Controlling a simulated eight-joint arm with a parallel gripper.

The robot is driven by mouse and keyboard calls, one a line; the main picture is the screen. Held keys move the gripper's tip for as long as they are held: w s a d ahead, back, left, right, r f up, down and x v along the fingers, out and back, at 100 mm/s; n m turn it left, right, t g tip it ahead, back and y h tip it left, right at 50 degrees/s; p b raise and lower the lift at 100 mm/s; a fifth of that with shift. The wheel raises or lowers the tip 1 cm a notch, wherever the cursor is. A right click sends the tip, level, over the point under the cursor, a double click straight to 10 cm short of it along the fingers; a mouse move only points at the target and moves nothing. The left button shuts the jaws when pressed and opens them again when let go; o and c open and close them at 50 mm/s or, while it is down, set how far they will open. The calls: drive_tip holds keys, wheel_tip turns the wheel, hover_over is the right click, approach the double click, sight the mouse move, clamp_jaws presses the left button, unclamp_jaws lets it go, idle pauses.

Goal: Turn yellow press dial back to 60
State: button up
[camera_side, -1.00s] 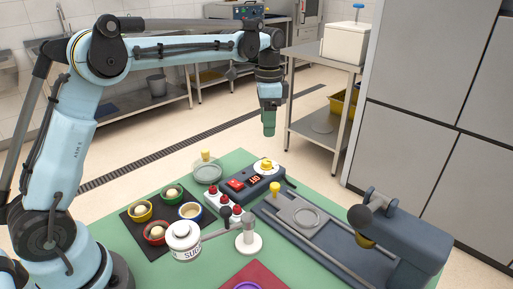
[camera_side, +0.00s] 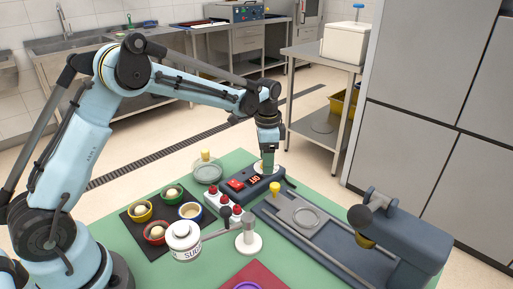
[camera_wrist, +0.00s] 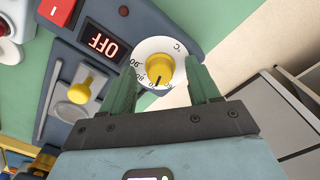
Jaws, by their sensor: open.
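My gripper (camera_wrist: 163,82) is open, one green finger on each side of the knob, with a visible gap at each side. In the side view my gripper (camera_side: 268,166) points down over the dial, hiding most of it; only a white edge (camera_side: 257,167) shows.
A red switch (camera_side: 235,184) sits on the control box left of the display. Green table lies free right of the box.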

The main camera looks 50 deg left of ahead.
drive_tip(key=c, duration=1)
drive_tip(key=shift+n, duration=0.4)
drive_tip(key=n, duration=0.3)
drive_tip(key=shift+n, duration=2.1)
drive_tip(key=o, duration=1)
